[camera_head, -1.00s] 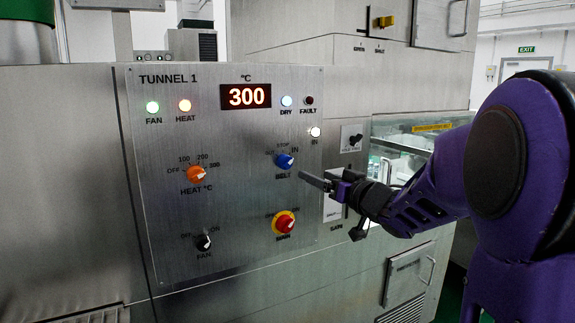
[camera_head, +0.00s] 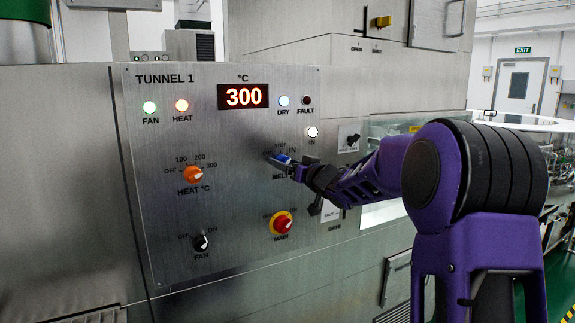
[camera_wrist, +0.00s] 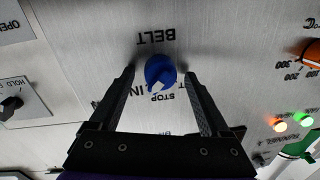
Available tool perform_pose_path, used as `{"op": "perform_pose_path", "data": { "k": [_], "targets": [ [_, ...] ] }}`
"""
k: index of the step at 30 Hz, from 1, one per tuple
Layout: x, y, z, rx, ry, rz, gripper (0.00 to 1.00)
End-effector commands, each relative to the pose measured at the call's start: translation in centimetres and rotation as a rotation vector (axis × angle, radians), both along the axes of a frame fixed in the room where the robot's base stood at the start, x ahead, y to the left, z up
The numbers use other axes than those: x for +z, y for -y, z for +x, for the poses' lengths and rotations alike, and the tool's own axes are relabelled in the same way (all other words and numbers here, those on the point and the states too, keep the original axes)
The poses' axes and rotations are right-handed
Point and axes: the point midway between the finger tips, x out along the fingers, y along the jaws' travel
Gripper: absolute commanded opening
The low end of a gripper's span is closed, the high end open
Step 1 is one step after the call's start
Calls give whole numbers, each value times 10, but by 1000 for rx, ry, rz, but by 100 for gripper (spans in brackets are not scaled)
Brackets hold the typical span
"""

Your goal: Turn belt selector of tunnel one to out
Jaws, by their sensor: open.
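The blue belt selector (camera_head: 283,159) sits on the Tunnel 1 panel (camera_head: 160,255), with OUT, STOP and IN lettered above it. My gripper (camera_head: 280,161) is at the selector and partly covers it in the head view. In the wrist view the panel lettering is upside down. There the blue knob (camera_wrist: 160,72) shows between the two dark fingers of my open gripper (camera_wrist: 162,75), one on each side, with gaps visible. The knob's white mark faces the STOP and IN lettering side; its exact setting is hard to tell. The IN lamp (camera_head: 312,132) is lit.
The orange heat knob (camera_head: 194,174) is left of the selector, the black fan knob (camera_head: 200,242) lower left, and the red-yellow main switch (camera_head: 281,223) below. A hold switch (camera_wrist: 12,103) shows at the left of the wrist view.

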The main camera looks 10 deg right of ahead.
Motion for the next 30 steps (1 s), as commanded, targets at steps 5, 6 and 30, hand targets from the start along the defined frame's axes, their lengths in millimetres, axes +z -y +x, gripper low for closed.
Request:
{"op": "perform_pose_path", "data": {
  "k": [5,6,30],
  "targets": [
    [0,0,0,0,0,0,61],
    [0,0,0,0,0,0,54],
    [0,0,-1,1,38,-121,0]
  ]
}}
